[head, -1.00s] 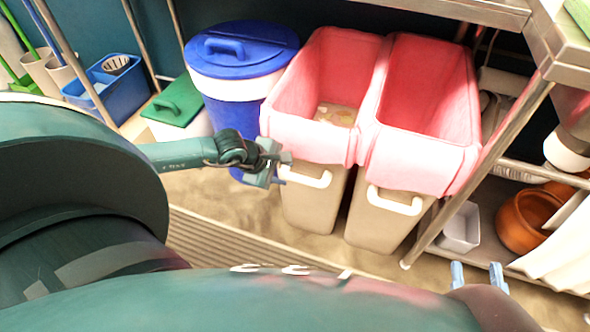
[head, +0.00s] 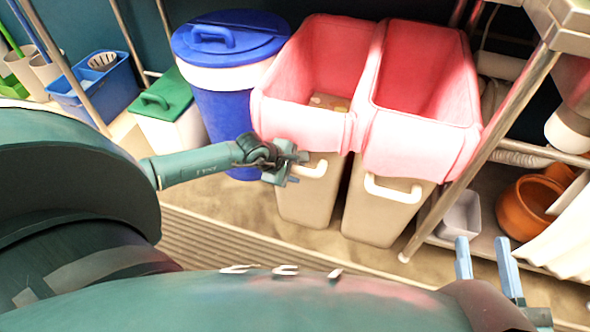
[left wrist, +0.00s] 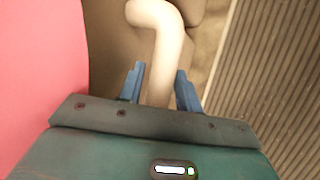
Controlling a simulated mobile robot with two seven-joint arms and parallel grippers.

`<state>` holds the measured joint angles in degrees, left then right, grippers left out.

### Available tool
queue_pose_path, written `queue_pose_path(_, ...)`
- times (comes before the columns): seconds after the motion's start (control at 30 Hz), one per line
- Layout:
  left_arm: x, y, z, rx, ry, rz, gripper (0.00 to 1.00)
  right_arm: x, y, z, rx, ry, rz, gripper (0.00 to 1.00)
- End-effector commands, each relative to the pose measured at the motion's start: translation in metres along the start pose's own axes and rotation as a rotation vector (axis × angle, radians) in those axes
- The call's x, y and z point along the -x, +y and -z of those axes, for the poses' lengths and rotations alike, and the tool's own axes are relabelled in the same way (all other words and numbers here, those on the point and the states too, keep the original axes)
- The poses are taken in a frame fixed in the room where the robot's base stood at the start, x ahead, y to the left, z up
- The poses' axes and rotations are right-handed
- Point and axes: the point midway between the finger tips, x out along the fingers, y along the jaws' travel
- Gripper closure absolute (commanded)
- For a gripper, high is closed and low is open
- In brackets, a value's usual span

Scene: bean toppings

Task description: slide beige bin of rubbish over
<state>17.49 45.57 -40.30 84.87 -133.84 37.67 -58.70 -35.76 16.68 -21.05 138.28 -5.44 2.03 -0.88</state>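Two beige bins with pink liners stand side by side. The left beige bin (head: 308,205) has some rubbish (head: 328,102) in its liner. The right beige bin (head: 385,215) looks empty in the part I can see. My left gripper (head: 292,180) is at the front of the left bin, by its white handle (head: 317,170). In the left wrist view, the handle (left wrist: 163,60) runs between my open blue fingers (left wrist: 160,92). My right gripper (head: 487,262) is open and empty at the lower right.
A blue lidded barrel (head: 228,105) stands left of the bins, with a green-lidded bin (head: 168,105) beyond it. A metal shelf post (head: 480,155) is close on the right. A ridged mat (head: 215,238) lies on the floor in front.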

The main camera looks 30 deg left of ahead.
Motion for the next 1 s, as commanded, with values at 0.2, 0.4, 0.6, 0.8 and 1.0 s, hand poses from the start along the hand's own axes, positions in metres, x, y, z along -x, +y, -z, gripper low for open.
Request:
queue_pose_path(0.2, 0.0002, 0.0000, 0.0001, 0.000, 0.000, 0.000, 0.83, 0.0001, -0.0001, -0.0003, 0.001, -0.001, 0.001, 0.64)
queue_pose_path(0.4, 0.0003, 0.0000, 0.0002, 0.000, 0.000, 0.000, 0.99, 0.0002, 0.0000, -0.0007, 0.002, -0.001, 0.001, 0.64)
queue_pose_path(0.6, 0.0004, 0.0000, 0.0002, -0.001, 0.000, 0.000, 1.00, 0.0003, 0.0001, -0.0012, 0.002, -0.002, 0.001, 0.64)
queue_pose_path(0.8, 0.0004, 0.0000, 0.0003, -0.002, 0.001, 0.000, 1.00, 0.0005, 0.0001, -0.0015, 0.003, -0.003, 0.001, 0.64)
queue_pose_path(1.0, 0.0004, 0.0000, 0.0004, -0.004, 0.001, 0.000, 1.00, 0.0010, 0.0000, -0.0021, 0.002, -0.005, 0.001, 0.64)
